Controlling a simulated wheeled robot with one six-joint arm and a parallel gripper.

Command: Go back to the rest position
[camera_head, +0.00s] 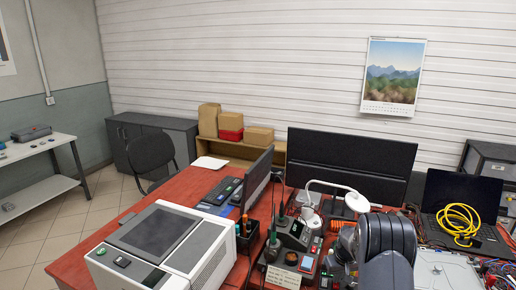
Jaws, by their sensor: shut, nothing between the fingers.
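Dark rounded links of my own arm rise at the lower right of the head view, in front of the red desk (88,257). The fingers of my gripper cannot be made out; they are out of the picture or hidden behind the arm links. No hose can be told apart for certain among the clutter beside the arm.
A white and grey machine (165,247) stands on the desk at the left. A soldering station (296,233), a white lamp (355,201), monitors (345,165) and a laptop (460,190) with a yellow cable coil (458,221) crowd around the arm. Tiled floor (50,222) is free at the left.

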